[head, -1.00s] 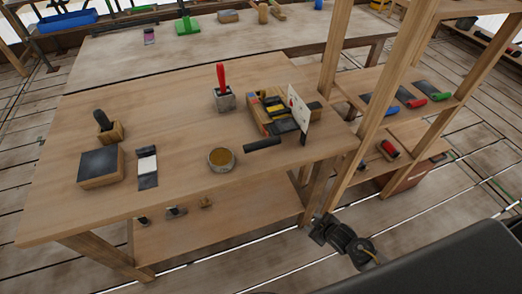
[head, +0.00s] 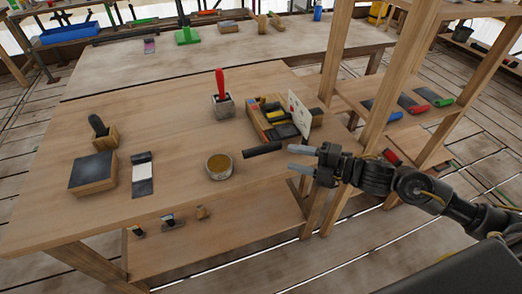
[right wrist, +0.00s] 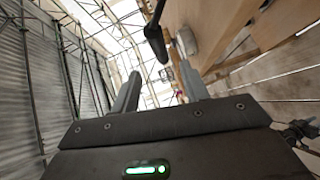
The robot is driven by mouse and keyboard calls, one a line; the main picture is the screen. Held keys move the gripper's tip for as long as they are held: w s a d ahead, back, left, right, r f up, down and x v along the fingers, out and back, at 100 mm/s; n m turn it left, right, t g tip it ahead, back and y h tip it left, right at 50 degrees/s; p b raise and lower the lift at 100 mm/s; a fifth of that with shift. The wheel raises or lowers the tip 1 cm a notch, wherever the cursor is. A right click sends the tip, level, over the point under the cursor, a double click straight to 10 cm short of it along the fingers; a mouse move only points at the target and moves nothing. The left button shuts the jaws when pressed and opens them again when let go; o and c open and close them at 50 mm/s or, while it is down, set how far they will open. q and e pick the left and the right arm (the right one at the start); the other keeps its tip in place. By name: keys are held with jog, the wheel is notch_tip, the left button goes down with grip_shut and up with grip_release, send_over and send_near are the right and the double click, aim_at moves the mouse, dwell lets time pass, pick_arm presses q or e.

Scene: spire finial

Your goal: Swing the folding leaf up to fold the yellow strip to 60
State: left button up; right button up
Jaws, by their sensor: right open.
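The folding device (head: 262,126) stands at the right edge of the near bench, with a wooden base and a white dial plate (head: 299,113). A small patch of yellow strip (head: 272,116) shows on it; how far it is bent is too small to tell. The dark leaf (head: 287,131) has a black handle (head: 262,149) sticking out toward the front. My right gripper (head: 293,158) is open and empty just right of the handle, fingers pointing left at it. In the right wrist view the handle (right wrist: 156,38) appears beyond the open fingers. My left gripper is not in view.
A round tin (head: 219,167) stands left of the handle. A red-handled tool in a block (head: 221,95) is behind it. A wooden post (head: 391,85) and shelf rise at the right, close to my right arm.

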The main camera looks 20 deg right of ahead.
aim_at(266, 151)
jog(key=p+x, duration=0.2)
jog(key=x, duration=0.7)
jog(key=shift+w+a+r, duration=0.1)
jog(key=shift+a, duration=0.05)
jog(key=shift+w+a, duration=0.4)
jog(key=shift+a, duration=0.05)
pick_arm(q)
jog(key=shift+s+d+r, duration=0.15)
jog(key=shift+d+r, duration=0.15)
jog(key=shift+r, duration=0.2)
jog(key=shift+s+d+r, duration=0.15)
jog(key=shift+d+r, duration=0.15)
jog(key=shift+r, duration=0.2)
pick_arm(e)
jog(key=shift+a, duration=0.1)
jog(key=shift+c, duration=0.2)
grip_shut()
